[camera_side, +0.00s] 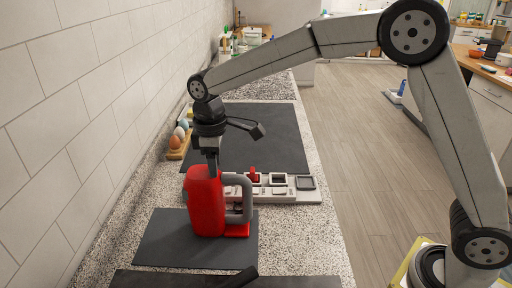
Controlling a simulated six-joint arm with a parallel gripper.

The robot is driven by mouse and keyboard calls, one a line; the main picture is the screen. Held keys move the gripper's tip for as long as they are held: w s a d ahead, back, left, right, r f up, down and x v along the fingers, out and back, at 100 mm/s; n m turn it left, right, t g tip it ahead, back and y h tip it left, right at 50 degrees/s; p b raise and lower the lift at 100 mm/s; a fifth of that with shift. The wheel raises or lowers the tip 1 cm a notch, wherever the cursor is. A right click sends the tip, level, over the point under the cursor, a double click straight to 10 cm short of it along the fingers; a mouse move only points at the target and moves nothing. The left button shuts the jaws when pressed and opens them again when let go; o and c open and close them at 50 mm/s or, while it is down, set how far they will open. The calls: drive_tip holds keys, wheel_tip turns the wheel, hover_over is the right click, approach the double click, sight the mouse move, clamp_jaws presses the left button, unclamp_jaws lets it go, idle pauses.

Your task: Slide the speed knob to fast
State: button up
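A light grey panel (313,197) with several square frames lies across the counter, right of centre. A small red upright piece (253,172) stands on it; I cannot tell whether it is the speed knob, and no fast marking is readable. A red jug-like body (205,205) with a grey handle (246,190) stands in front of the panel and hides its left part. My gripper (213,172) points down at the top of the red body. Its fingertips are small and partly hidden, so I cannot tell whether they are open or touch anything.
A dark mat (165,240) lies under the red body, and a larger dark mat (285,130) lies behind the panel. An egg-like row in a wooden holder (178,152) stands by the tiled wall at left. A dark strip (170,279) crosses the counter's front.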

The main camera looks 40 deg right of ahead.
sight(220, 172)
drive_tip(key=shift+o, duration=0.8)
drive_tip(key=shift+r, duration=3.9)
drive_tip(key=shift+s+d+f, duration=0.2)
drive_tip(key=shift+d+f, duration=0.25)
drive_tip(key=shift+d, duration=0.05)
drive_tip(key=s+d+f+m+t, duration=0.1)
drive_tip(key=s+d+f+m, duration=0.3)
drive_tip(key=s+d+f, duration=0.3)
drive_tip(key=s+d+f+m+t, duration=0.1)
drive_tip(key=s+d+f+m, duration=0.4)
drive_tip(key=s+f, duration=0.3)
drive_tip(key=s+d, duration=0.1)
drive_tip(key=s, duration=0.3)
drive_tip(key=shift+d+t, duration=0.3)
drive_tip(key=shift+d, duration=0.05)
